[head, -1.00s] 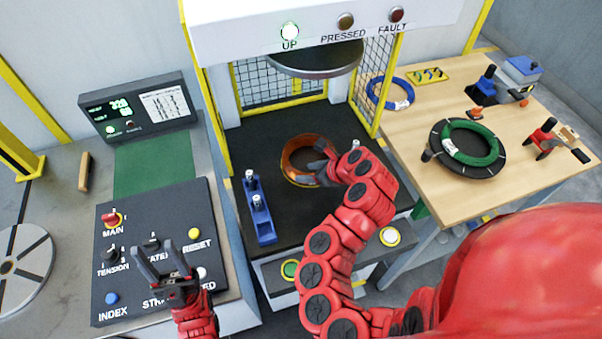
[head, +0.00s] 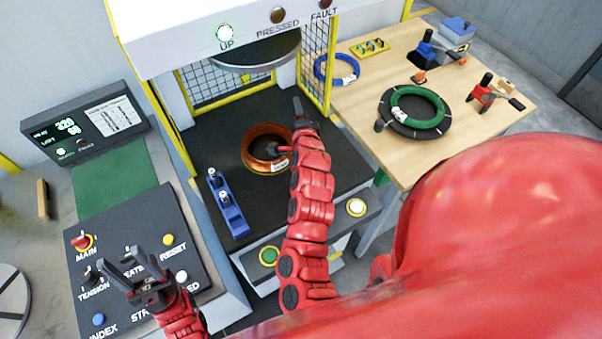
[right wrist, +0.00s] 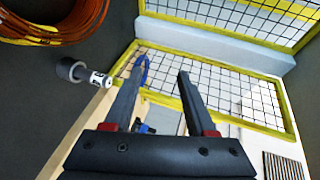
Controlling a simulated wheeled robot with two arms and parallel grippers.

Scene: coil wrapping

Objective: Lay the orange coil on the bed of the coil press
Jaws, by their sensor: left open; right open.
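The orange coil (head: 250,158) lies flat on the black bed (head: 222,132) of the coil press, under the raised round press plate (head: 257,50). A small white label shows on its near right side. My right gripper (head: 286,128) is open at the coil's right side; one finger overlaps the coil's edge in the head view, and I cannot tell whether it touches. In the right wrist view, the coil (right wrist: 50,30) is at the upper left, outside the open, empty fingers of my right gripper (right wrist: 161,78). My left gripper (head: 117,257) is open and empty above the control panel.
A blue holder (head: 227,205) stands on the bed's left side. Yellow-framed mesh guards (head: 314,62) border the press. The wooden table (head: 362,112) at right holds a blue coil (head: 322,72), a green coil (head: 437,122) and tools. A short grey post (right wrist: 75,71) is near the coil.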

